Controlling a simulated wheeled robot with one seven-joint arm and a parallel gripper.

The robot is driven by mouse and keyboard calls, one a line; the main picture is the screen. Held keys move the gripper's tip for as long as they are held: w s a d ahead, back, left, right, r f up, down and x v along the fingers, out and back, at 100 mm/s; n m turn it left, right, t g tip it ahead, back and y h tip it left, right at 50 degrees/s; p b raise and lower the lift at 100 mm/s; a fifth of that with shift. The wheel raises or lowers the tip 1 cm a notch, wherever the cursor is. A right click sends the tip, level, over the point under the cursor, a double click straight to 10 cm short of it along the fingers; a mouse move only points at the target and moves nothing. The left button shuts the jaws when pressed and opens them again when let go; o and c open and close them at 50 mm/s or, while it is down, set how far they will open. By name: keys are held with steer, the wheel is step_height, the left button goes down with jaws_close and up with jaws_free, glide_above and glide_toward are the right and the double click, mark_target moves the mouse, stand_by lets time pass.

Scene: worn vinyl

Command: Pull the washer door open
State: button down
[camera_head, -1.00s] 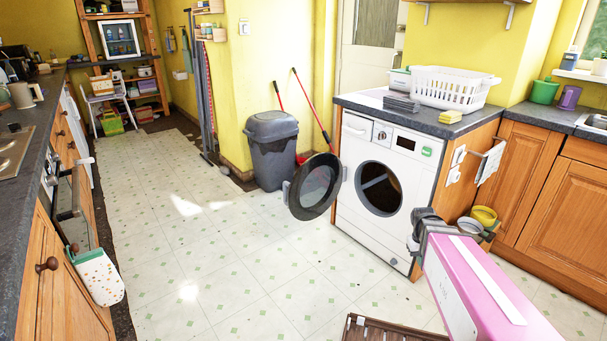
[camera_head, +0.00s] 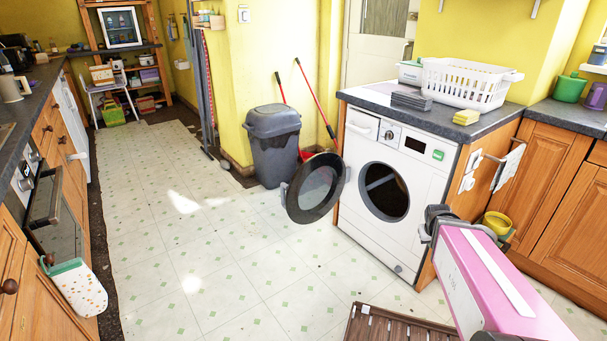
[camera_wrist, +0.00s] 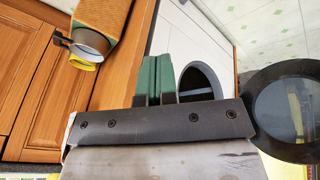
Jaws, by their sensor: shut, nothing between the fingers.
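The white washer (camera_head: 372,228) stands under the dark counter, and its round drum opening (camera_head: 385,192) is uncovered. Its round dark-rimmed door (camera_head: 315,188) stands swung wide open to the left, its hinge side by the washer front. The door also shows at the right of the wrist view (camera_wrist: 292,112), with the drum opening (camera_wrist: 202,82) beside it. My gripper (camera_head: 432,232) is in front of the washer's lower right corner, apart from the door. In the wrist view its green fingers (camera_wrist: 157,80) are together and empty. The fingertips are hard to make out in the head view.
A brown slatted wooden item (camera_head: 395,328) lies on the floor in front. A grey bin (camera_head: 274,147) stands behind the door. A laundry basket (camera_head: 465,82) sits on the counter. Yellow containers (camera_head: 497,222) are beside my gripper. The floor to the left is open.

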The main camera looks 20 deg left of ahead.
steer(key=w+a+n+t, duration=0.5)
steer(key=w+a, duration=0.2)
steer(key=w, duration=0.3)
steer(key=n+y, duration=1.7)
steer(key=n, duration=0.5)
glide_toward(298, 173)
steer(key=x, duration=0.7)
steer(key=shift+w+a, duration=0.15)
steer(key=shift+a, duration=0.1)
